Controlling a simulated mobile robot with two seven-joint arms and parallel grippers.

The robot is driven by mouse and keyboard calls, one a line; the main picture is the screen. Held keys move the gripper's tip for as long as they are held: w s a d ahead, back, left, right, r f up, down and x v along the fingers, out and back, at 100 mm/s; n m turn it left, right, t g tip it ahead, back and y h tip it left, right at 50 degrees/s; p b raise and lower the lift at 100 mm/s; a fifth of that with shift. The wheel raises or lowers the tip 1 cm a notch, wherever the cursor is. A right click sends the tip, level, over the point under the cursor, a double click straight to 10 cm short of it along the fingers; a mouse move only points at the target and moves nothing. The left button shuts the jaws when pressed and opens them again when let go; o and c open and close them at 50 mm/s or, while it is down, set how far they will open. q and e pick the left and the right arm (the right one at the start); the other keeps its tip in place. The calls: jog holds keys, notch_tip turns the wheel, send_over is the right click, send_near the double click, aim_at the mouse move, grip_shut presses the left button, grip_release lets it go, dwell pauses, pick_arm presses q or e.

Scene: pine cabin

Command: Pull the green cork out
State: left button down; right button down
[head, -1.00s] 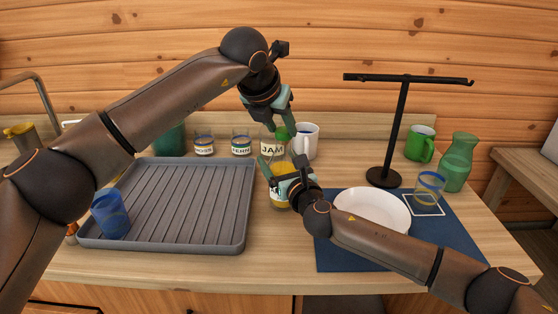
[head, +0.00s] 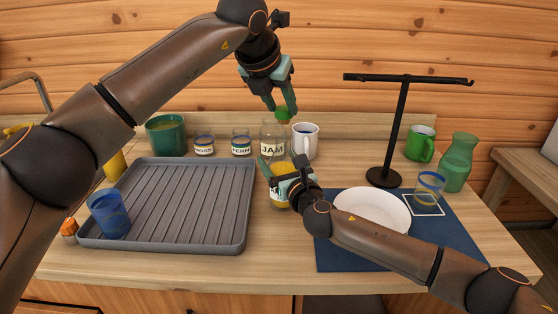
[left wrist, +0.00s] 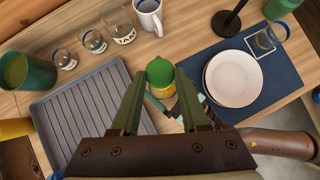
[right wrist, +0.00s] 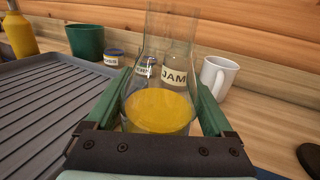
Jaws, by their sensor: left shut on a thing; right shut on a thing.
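The green cork (head: 283,113) is between the fingertips of my left gripper (head: 280,107), in the air above the glass bottle. It also shows in the left wrist view (left wrist: 160,71), gripped between the fingers. The clear glass bottle (head: 281,169) holds yellow liquid and stands upright on the counter. My right gripper (head: 283,174) is shut around its body. In the right wrist view the bottle (right wrist: 160,108) sits between both fingers, and no cork shows in its neck. The cork is apart from the bottle's mouth.
A grey ridged tray (head: 190,200) with a blue glass (head: 109,214) is on the left. Labelled jars (head: 241,143) and a white mug (head: 306,141) stand behind. A white plate (head: 372,210), a blue mat (head: 345,258) and a black stand (head: 386,176) are on the right.

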grip_release()
dwell(0.3)
